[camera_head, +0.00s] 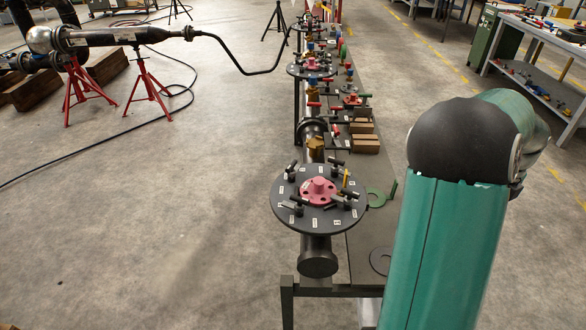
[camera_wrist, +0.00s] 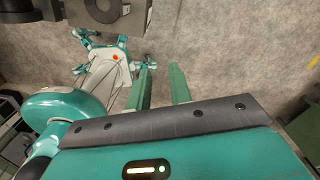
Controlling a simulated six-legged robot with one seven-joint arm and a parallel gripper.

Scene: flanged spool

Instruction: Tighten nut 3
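In the head view, a dark round flange (camera_head: 279,211) tops a spool in the middle. A pink piece (camera_head: 319,188) sits at its centre. Several small nuts with dark handles (camera_head: 335,163) and white labels stand around it. The labels are too small to read, so I cannot tell which nut is number 3. In the wrist view, my gripper (camera_wrist: 163,80) shows two green fingers apart with nothing between them. The gripper is not seen in the head view, where only my teal arm shows at right. The flange is not clearly seen in the wrist view.
A long dark bench (camera_head: 368,228) runs away behind the flange, bearing more flanges (camera_head: 311,71), cardboard boxes (camera_head: 366,144) and a green ring (camera_head: 376,197). A pipe on red stands (camera_head: 149,88) is at far left. A shelf table (camera_head: 540,75) stands at right. The left floor is mostly clear.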

